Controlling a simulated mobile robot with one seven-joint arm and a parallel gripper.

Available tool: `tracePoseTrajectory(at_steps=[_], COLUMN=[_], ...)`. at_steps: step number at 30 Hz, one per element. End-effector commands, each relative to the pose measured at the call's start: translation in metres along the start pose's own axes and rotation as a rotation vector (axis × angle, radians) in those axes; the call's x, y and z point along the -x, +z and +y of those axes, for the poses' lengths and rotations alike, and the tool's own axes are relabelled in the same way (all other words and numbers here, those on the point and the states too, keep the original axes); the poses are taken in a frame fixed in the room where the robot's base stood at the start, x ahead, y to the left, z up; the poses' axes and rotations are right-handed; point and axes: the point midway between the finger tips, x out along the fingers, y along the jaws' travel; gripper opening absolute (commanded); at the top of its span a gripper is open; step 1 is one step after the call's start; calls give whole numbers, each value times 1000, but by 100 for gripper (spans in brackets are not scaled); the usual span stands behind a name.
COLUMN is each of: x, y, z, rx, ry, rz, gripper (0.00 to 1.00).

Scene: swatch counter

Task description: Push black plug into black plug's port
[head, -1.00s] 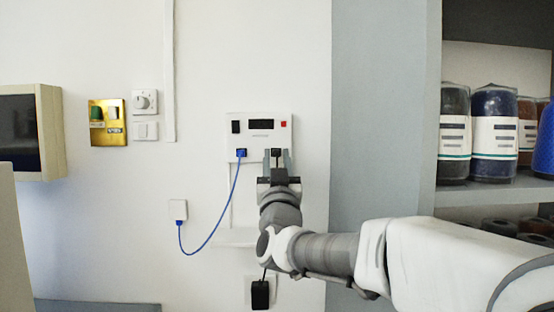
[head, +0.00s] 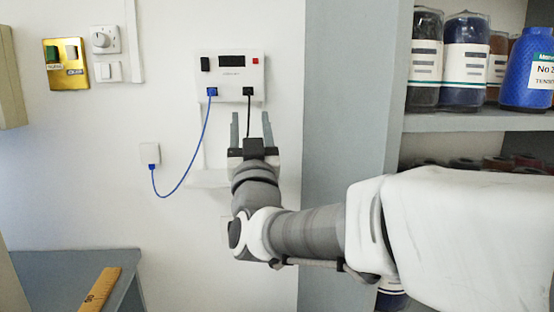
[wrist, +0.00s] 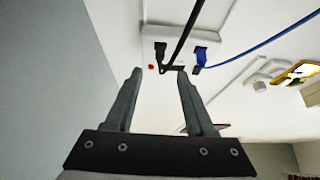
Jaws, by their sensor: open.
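The black plug (head: 248,92) sits at the lower right port of the white wall panel (head: 231,76). The views do not show clearly how deep it is in the port. Its black cable hangs down from it toward my gripper. My gripper (head: 251,116) is open and empty, a little below the plug and apart from it. In the wrist view, the open fingers (wrist: 159,72) point toward the panel, and the black plug (wrist: 160,50) shows beyond them. The cable crosses this view near the fingertips.
A blue plug (head: 212,92) is in the port to the left, its cable running to a small white wall box (head: 149,153). A white ledge (head: 207,178) lies below the panel. A grey cabinet side (head: 345,110) stands to the right, with jars on shelves beyond.

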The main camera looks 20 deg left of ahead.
Motion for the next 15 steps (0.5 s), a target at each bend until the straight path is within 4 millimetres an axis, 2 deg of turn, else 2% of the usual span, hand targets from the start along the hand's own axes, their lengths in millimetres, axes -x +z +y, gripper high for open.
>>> tracePoseTrajectory(at_steps=[1,6,12,15], x=[12,46,75,83], y=[0,0,1,0], z=[-1,-1,0,0], rx=[1,0,0,0], ry=[-2,-1,0,1], rz=[1,0,-1,1], gripper=[55,55,55,55])
